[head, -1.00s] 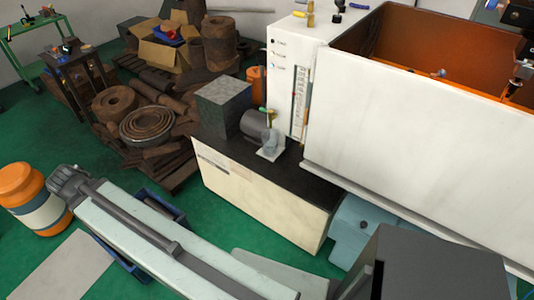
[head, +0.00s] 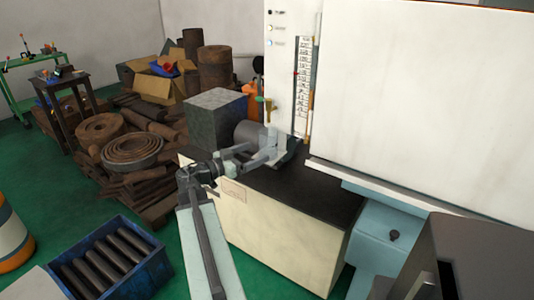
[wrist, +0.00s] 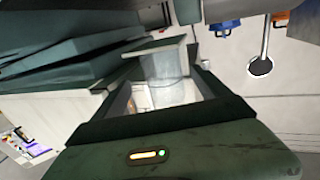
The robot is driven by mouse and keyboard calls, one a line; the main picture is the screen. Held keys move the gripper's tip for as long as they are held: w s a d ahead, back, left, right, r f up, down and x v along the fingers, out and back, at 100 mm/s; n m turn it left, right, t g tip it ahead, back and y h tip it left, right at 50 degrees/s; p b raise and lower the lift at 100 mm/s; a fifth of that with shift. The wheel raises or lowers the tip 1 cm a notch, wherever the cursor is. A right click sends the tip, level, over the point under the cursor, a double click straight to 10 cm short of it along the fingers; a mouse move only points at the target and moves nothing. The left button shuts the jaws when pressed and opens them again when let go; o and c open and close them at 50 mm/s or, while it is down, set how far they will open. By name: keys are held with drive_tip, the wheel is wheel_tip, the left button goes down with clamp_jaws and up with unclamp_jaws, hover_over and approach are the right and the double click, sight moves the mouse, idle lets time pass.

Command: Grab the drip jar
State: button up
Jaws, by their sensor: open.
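The drip jar is a small, clear, pale jar (wrist: 168,82), seen in the wrist view in the gap between my fingers. In the head view it is hard to pick out behind my gripper, on the dark bench top beside a grey cylinder (head: 249,133). My gripper (head: 266,152) is open and reaches over the bench top toward the jar's place. In the wrist view its fingers (wrist: 172,95) lie on either side of the jar. I cannot tell whether they touch it.
A grey block (head: 215,115) stands at the left of the cylinder. A tall white panel (head: 292,70) with a gauge rises close behind, and a large white tank (head: 425,90) is at the right. A blue crate of bars (head: 110,258) sits on the green floor at the front left.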

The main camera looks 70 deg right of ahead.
sight(268, 141)
drive_tip(key=x, duration=0.7)
drive_tip(key=shift+w+d+r, duration=0.15)
drive_tip(key=shift+d+r, duration=0.1)
drive_tip(key=shift+r, duration=0.05)
drive_tip(key=shift+a, duration=0.1)
drive_tip(key=c, duration=1.5)
drive_tip(key=shift+r+p, duration=0.15)
drive_tip(key=shift+p, duration=0.25)
drive_tip(key=shift+r, duration=0.25)
drive_tip(key=shift+r+p, duration=0.5)
drive_tip(key=shift+p, duration=0.3)
drive_tip(key=v, duration=1.8)
drive_tip(key=shift+f, duration=0.25)
